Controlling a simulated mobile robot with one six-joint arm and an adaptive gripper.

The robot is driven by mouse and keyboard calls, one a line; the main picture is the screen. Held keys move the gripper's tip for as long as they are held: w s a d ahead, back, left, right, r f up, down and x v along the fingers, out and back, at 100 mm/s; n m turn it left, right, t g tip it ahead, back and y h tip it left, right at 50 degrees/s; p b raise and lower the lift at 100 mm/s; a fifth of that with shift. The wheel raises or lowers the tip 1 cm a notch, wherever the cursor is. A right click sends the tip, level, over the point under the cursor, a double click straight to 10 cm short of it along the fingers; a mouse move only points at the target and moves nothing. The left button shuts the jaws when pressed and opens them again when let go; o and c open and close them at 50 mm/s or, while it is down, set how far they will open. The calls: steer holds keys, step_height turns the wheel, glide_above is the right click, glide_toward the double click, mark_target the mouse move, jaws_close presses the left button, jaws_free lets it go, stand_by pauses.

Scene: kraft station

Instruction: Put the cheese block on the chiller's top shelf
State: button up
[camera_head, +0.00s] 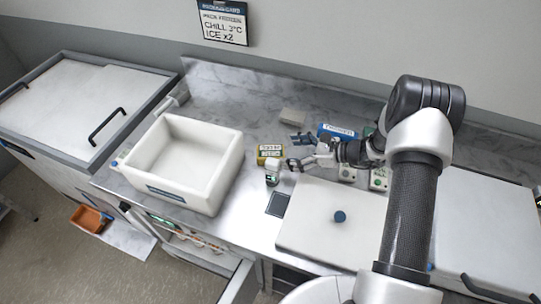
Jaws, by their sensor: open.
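A small yellow block with a white label (270,154), which looks like the cheese block, sits on the marble counter just right of the white bin. My gripper (294,151) reaches in from the right with its fingers spread, close to the block's right side. I cannot tell whether a finger touches it. Below the counter front is an open-fronted unit (165,220) with a green display and small items inside, which looks like the chiller. Its shelves are mostly hidden by the counter and the view angle.
A large white bin (166,193) stands left of the block. A small scanner-like device (272,174), a blue labelled pack (337,131) and a grey block (293,116) are close to my gripper. A white lid with a dark knob (340,217) lies in front. A panel (240,283) juts out below.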

mark_target(271, 150)
steer(key=shift+r+b+x, duration=0.2)
steer(key=shift+b+x, duration=0.05)
steer(key=shift+x, duration=1.1)
steer(key=shift+r+b+x, duration=0.15)
steer(key=shift+b+x, duration=0.1)
steer(key=shift+x, duration=1.1)
steer(key=shift+a, duration=0.15)
steer(key=shift+c, duration=0.3)
steer(key=shift+s, duration=0.1)
steer(key=c, duration=1.6)
steer(key=shift+c, duration=1.1)
steer(key=shift+r, duration=0.15)
